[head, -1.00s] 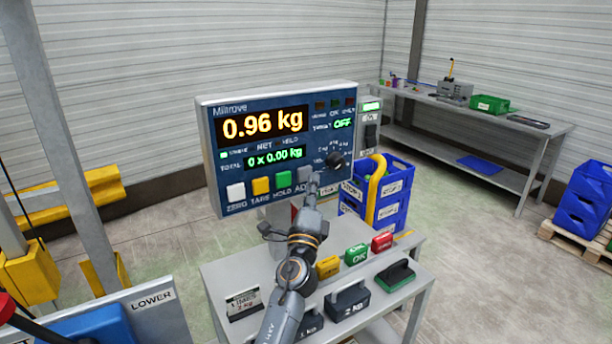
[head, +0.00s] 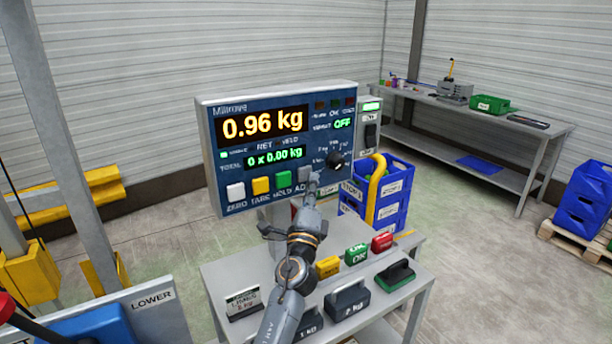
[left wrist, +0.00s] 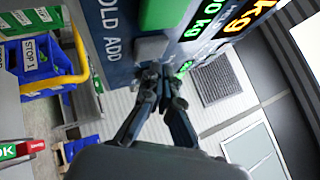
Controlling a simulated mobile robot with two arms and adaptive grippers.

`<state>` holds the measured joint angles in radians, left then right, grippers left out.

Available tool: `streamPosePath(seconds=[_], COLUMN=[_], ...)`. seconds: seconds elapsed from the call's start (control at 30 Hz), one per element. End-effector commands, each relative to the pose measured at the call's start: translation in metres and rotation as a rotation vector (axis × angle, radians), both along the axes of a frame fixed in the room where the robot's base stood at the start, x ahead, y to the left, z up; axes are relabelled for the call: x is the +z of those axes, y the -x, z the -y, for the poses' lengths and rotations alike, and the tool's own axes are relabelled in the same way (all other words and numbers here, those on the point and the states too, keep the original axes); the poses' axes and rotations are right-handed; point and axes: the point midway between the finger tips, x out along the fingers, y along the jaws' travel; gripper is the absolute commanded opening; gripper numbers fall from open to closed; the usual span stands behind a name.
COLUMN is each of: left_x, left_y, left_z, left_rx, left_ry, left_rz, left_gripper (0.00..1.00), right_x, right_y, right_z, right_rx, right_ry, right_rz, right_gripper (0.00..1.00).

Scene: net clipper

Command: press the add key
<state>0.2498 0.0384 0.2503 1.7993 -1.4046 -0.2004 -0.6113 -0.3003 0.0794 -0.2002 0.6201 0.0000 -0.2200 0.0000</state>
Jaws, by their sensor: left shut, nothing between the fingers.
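The scale's blue panel (head: 225,187) shows 0.96 kg in orange and 0 x 0.00 kg in green. The grey add key (head: 304,173) is at the right end of the key row, beside the green hold key (head: 283,180), and partly hidden by my left gripper (head: 314,180). The gripper is shut and empty, with its tips at the add key's lower right in the head view.
A dark knob (head: 336,159) sits right of the keys. Below the panel, a grey table (head: 228,274) carries weights, a yellow block (head: 328,266), a green OK block (head: 356,254) and a red block (head: 382,242). Blue crates (head: 395,187) stand behind it.

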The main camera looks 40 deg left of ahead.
Motion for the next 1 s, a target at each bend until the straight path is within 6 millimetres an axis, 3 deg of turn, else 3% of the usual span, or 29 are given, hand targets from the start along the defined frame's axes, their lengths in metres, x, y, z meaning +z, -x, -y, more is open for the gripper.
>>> streamPosePath(seconds=[1.0], left_x=[0.0002], left_y=[-0.0043], left_z=[-0.0108], left_rx=[0.000], left_ry=[-0.001], left_rz=[0.000], left_gripper=[0.00], right_x=[-0.0023], right_y=[0.0000], right_z=[0.0003], right_rx=[0.000], right_ry=[0.000], right_rz=[0.000], right_gripper=[0.40])
